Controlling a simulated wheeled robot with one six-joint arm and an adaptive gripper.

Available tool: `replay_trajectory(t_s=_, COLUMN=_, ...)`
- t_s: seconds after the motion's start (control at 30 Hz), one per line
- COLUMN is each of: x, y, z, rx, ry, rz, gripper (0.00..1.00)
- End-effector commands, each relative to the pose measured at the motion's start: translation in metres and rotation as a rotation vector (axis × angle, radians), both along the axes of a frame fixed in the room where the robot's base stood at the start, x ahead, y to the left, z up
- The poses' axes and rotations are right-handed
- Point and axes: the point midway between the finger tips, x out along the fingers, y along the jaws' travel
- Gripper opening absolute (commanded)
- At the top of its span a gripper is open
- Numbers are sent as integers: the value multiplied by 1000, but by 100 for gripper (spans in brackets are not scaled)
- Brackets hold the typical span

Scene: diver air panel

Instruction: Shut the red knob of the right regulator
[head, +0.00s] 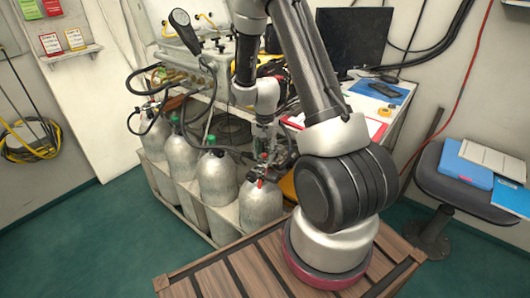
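Several silver cylinders stand in a row in the rack, and the rightmost cylinder (262,206) is nearest to me. A small red knob (260,183) shows at the top of this cylinder, beside dark regulator parts. Another small red spot shows just above it, close under my gripper (264,148). My gripper points down over the regulator area, and its fingers are small and dark against the hoses. I cannot tell whether the fingers are open or touch a knob. How far the red knob is turned cannot be made out.
Cylinders to the left carry green knobs (210,139) and black hoses. A panel box (190,72) with gauges stands behind them. A desk with a monitor (352,42) and red clipboard is at the right. A stool (450,180) holding folders stands far right. Green floor is clear at left.

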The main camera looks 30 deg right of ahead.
Motion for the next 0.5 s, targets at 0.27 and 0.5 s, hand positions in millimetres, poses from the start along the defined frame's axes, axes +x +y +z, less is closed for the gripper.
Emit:
replay_trajectory(t_s=0.27, x=1, y=0, z=33, rx=-1, ry=-6, rz=0, gripper=40)
replay_trajectory(t_s=0.5, x=1, y=0, z=87, rx=-1, ry=-6, rz=0, gripper=40)
